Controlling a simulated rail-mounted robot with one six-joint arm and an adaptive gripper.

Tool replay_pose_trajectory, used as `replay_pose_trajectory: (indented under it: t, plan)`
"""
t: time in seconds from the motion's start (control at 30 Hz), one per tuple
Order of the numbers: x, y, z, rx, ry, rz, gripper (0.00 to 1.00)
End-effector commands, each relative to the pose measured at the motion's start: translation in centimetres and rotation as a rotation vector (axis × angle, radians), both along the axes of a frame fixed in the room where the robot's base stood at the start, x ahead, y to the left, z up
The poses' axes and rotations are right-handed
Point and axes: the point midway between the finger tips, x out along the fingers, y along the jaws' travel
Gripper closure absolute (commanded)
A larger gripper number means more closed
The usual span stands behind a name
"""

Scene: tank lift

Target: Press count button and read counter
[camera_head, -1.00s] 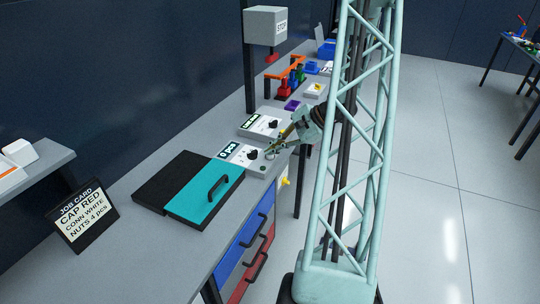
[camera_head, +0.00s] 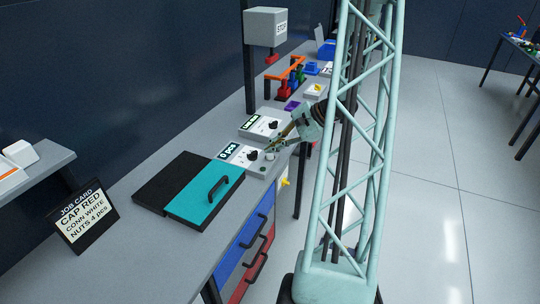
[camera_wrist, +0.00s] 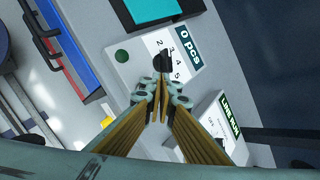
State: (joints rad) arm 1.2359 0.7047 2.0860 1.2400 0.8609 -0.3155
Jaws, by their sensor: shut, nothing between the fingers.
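The counter box (camera_head: 245,158) is a white unit on the bench, with a display (camera_head: 229,151) reading "0 pcs". The wrist view also shows the display (camera_wrist: 188,48), the knob (camera_wrist: 162,62) and the green spot (camera_wrist: 122,55).
A second white box (camera_head: 263,126) labelled "LINE RUN" stands just behind. A teal lid (camera_head: 200,197) with a black handle lies in front. A grey STOP box (camera_head: 266,26) hangs above the bench. A job card (camera_head: 82,215) reads "NUTS 4 pcs".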

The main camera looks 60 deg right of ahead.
Motion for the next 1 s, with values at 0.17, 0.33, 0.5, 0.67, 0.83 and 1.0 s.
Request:
replay_pose_trajectory:
  t: [0.17, 0.33, 0.5, 0.67, 0.83, 1.0]
  plan:
    - [0.0, 0.0, 0.4, 0.0, 0.0, 0.0, 1.0]
    - [0.0, 0.0, 0.4, 0.0, 0.0, 0.0, 1.0]
    - [0.0, 0.0, 0.4, 0.0, 0.0, 0.0, 1.0]
    - [0.0, 0.0, 0.7, 0.0, 0.0, 0.0, 1.0]
    - [0.0, 0.0, 1.7, -0.001, 0.0, 0.002, 1.0]
    - [0.0, 0.0, 2.7, -0.001, 0.0, 0.001, 1.0]
